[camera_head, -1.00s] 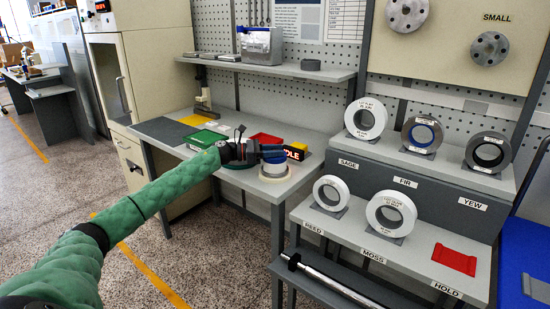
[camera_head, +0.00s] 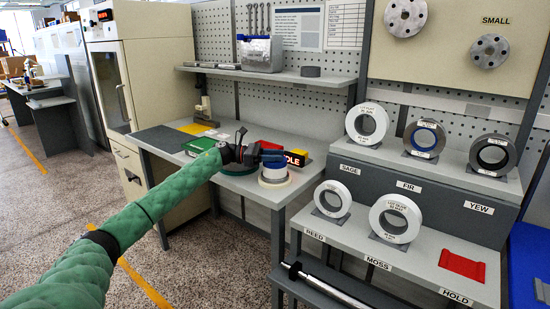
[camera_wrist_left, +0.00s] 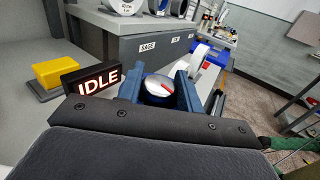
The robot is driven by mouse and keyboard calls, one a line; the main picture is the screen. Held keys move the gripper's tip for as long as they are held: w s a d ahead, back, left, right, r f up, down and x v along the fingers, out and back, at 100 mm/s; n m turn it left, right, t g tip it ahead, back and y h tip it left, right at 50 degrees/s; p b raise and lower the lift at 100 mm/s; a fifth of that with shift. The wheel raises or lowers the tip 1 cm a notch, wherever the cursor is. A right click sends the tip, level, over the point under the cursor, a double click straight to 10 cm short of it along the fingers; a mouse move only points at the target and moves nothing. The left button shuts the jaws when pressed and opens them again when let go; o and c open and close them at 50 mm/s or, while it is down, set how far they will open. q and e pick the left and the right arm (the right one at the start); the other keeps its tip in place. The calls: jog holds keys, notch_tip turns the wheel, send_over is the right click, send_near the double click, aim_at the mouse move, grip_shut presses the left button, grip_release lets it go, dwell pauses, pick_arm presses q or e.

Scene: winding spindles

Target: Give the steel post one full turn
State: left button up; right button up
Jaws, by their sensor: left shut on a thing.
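The steel post shows in the left wrist view as a round pale top (camera_wrist_left: 158,85) with a red mark on it. A blue band shows below the top. The blue fingers of my left gripper (camera_wrist_left: 160,94) stand on both sides of the post and are shut on it. The fingers hide most of the post there. My right gripper is in neither view.
A lit IDLE sign (camera_wrist_left: 97,86) stands close beside the gripper, with a yellow block (camera_wrist_left: 56,72) beyond it. White and dark rings stand on the stepped rack (camera_head: 410,181) at right. A red pad (camera_head: 462,264) lies by the HOLD label. A green box (camera_head: 200,146) is on the bench.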

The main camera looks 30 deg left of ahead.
pick_arm(q)
jog(key=shift+r, duration=0.15)
jog(key=o, duration=1)
jog(key=shift+s+a+f, duration=0.25)
jog(key=shift+a, duration=0.3)
jog(key=b+v, duration=0.1)
jog(key=v, duration=0.5)
jog(key=shift+s+a+r, duration=0.1)
jog(key=shift+s+a, duration=0.05)
jog(key=shift+a, duration=0.1)
